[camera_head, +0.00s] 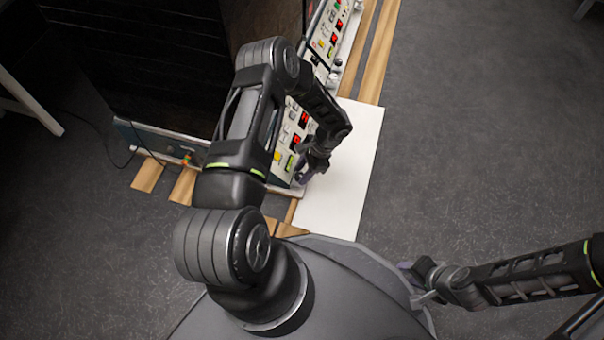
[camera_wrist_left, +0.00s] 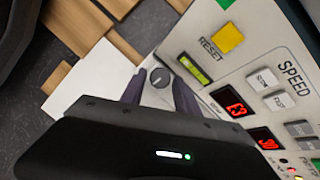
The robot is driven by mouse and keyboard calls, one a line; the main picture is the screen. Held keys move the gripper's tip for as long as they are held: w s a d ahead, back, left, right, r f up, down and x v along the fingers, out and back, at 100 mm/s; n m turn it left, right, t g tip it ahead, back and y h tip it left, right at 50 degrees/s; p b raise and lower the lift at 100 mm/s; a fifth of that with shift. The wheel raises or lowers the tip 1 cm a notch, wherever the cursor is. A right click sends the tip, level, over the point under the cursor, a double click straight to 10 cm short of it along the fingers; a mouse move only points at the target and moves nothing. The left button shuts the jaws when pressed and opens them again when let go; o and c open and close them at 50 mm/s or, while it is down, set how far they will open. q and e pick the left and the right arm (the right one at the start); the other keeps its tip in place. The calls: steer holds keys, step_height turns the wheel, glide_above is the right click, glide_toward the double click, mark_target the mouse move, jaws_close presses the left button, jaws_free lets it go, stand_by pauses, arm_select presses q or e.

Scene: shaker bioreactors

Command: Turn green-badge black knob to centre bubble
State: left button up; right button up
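In the left wrist view a round dark knob (camera_wrist_left: 160,77) with a pale pointer line shows between my left gripper's two purple fingertips (camera_wrist_left: 160,90). The fingers are apart, one on each side of it; whether they touch it I cannot tell. A yellow-green bubble vial (camera_wrist_left: 194,68) sits right of the knob on the panel; its bubble is too small to place surely. A green patch (camera_wrist_left: 222,3) is cut by the top edge. In the head view my left gripper (camera_head: 312,170) is low at the panel's near end, the knob hidden. My right gripper (camera_head: 418,284) is open and empty.
The control panel (camera_wrist_left: 255,65) has a yellow reset button (camera_wrist_left: 227,38), speed buttons and red displays. A white board (camera_head: 345,180) lies beside it, with wooden slats (camera_head: 382,50) under and around. A second panel (camera_head: 325,40) stands farther back. Floor at right is clear.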

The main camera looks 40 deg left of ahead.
arm_select(q)
steer(key=shift+s+f, duration=0.1)
steer(key=shift+f, duration=0.1)
jaws_close()
stand_by(0.3)
